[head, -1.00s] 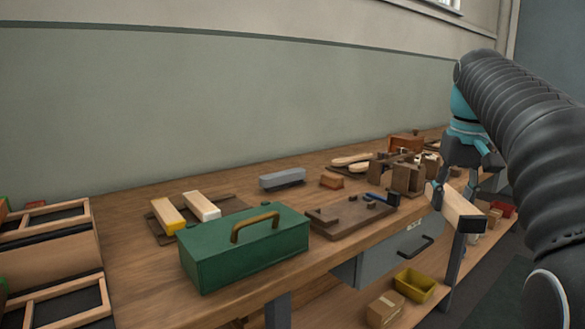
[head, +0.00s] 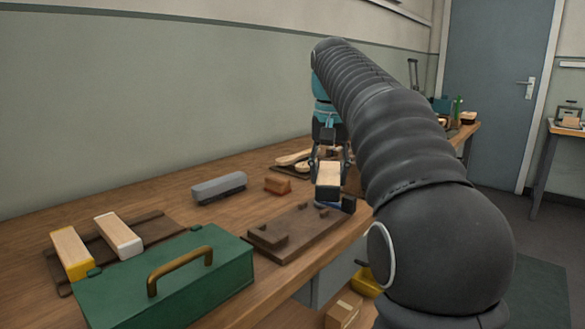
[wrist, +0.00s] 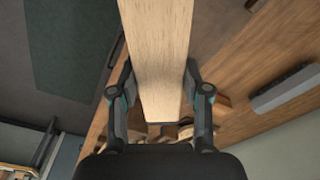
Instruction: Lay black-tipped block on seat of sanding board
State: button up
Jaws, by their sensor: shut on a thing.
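My gripper (head: 330,158) is shut on a pale wooden block, the black-tipped block (head: 328,173), with its dark end facing the head camera. In the wrist view the block (wrist: 160,50) runs lengthwise between the two fingers (wrist: 160,90); its black tip is not clear there. The block is held above the bench, behind the dark brown board with raised stops (head: 295,237), which looks like the sanding board. That board lies flat near the bench's front edge, and no block lies on it.
A green toolbox (head: 215,280) with a brass handle stands front left. Behind it, a yellow-tipped block (head: 71,252) and a white-tipped block (head: 118,236) lie on a brown board. A grey block (head: 218,187) and a small reddish-brown block (head: 277,185) lie towards the wall.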

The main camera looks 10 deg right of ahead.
jog(key=w+a+m, duration=0.3)
jog(key=a+m, duration=0.2)
jog(key=m+b, duration=0.2)
send_over(295, 223)
jog(key=shift+h, duration=0.4)
jog(key=shift+s+a+f, duration=0.15)
jog(key=shift+f, duration=2.6)
jog(key=shift+p, duration=0.75)
jog(key=shift+f, duration=0.2)
jog(key=shift+f+b, duration=1.25)
jog(key=shift+f, duration=0.6)
jog(key=shift+f, duration=0.4)
jog(key=o, duration=1.4)
jog(key=shift+c, duration=0.2)
jog(key=shift+o, duration=0.2)
